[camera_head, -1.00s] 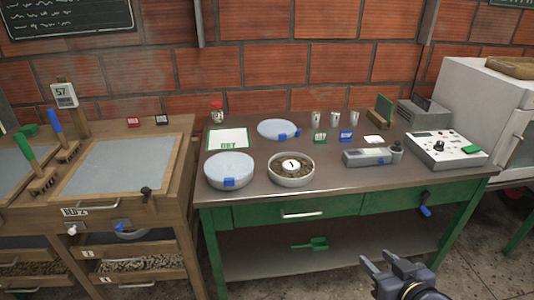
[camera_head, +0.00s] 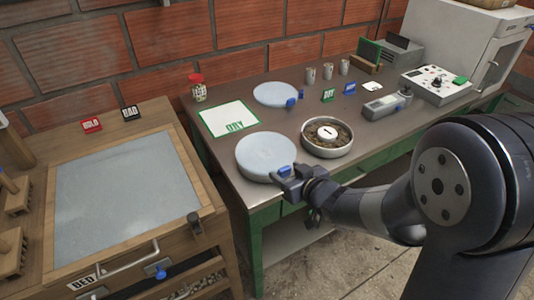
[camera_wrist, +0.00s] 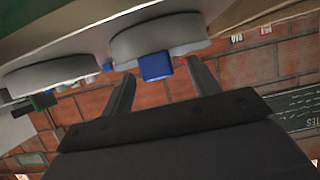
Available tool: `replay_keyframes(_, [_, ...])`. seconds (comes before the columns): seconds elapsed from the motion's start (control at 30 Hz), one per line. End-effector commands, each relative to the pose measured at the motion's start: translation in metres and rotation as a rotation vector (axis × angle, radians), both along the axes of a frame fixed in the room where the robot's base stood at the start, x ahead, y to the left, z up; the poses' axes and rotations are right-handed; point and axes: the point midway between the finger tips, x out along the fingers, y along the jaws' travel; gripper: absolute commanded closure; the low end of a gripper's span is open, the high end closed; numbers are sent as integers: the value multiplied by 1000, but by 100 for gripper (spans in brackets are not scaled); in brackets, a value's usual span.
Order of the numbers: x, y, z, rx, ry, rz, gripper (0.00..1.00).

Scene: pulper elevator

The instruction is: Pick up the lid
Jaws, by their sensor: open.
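A round pale blue-grey lid or lidded tin (camera_head: 265,153) stands at the front left of the bench, with a blue tab (camera_head: 284,169) on its near edge. A flatter round pale disc (camera_head: 275,93) with its own blue tab lies behind it. I cannot tell from the picture which one the task calls the lid. My gripper (camera_head: 279,179) is open, close to the front one's blue tab. In the tilted wrist view the blue tab (camera_wrist: 156,66) shows between my open fingers (camera_wrist: 160,75); contact is not visible.
An open bowl of brown granules (camera_head: 327,136) with a white weight stands just right. A white DRY mat (camera_head: 228,118) and a jar (camera_head: 198,88) are behind left. A wooden sorting table (camera_head: 125,190) adjoins at left. Several cups, cards and devices stand at the back right.

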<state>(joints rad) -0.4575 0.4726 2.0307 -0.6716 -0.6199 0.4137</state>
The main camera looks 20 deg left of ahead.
Motion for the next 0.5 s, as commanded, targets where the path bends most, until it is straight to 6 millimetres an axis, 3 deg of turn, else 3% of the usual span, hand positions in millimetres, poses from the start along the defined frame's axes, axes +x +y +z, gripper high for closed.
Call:
replay_keyframes(0.4, [10,10,-6,-1,-1,-1,42])
replay_keyframes(0.5, [10,10,-6,-1,-1,-1,50])
